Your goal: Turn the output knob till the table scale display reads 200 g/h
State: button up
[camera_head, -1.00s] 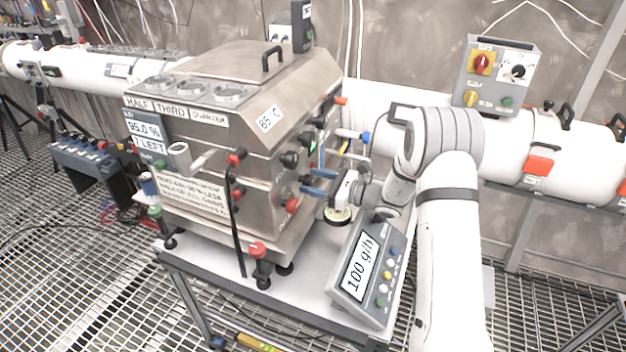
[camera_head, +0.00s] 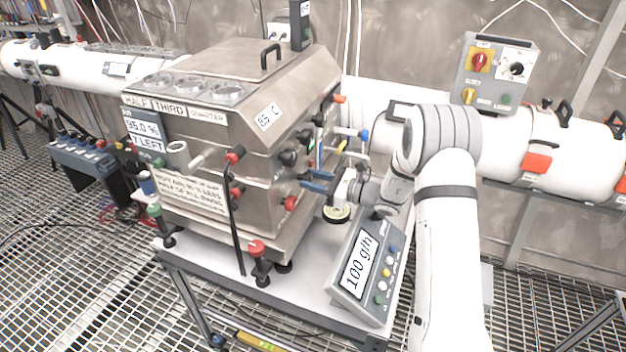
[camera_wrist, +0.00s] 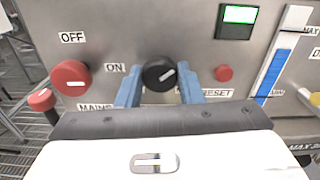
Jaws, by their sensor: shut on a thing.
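A black knob (camera_wrist: 158,74) with a white pointer mark sits on the steel panel in the wrist view. Its pointer tilts up to the right. The blue fingers of my gripper (camera_wrist: 160,90) are shut on this knob, one on each side. The knob's own label is hidden behind my gripper. In the head view my gripper (camera_head: 317,182) is at the right side of the steel machine (camera_head: 235,130). The table scale (camera_head: 366,272) stands on the table's front right, and its display (camera_head: 359,263) reads 100 g/h.
In the wrist view a red knob (camera_wrist: 70,78) lies left, between OFF and ON labels. A grey control box (camera_head: 497,75) stands behind my arm.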

jog(key=shift+w+r, duration=0.1)
jog(key=shift+r, duration=0.05)
jog(key=m, duration=0.3)
jog(key=shift+d+m+p, duration=0.1)
jog(key=shift+m+p, duration=0.25)
jog(key=shift+m, duration=0.05)
jog(key=shift+w+r+m+p, duration=0.1)
jog(key=shift+m+p, duration=0.45)
jog(key=shift+m, duration=1.25)
jog(key=o, duration=1)
jog(key=shift+f, duration=0.2)
jog(key=shift+d, duration=0.1)
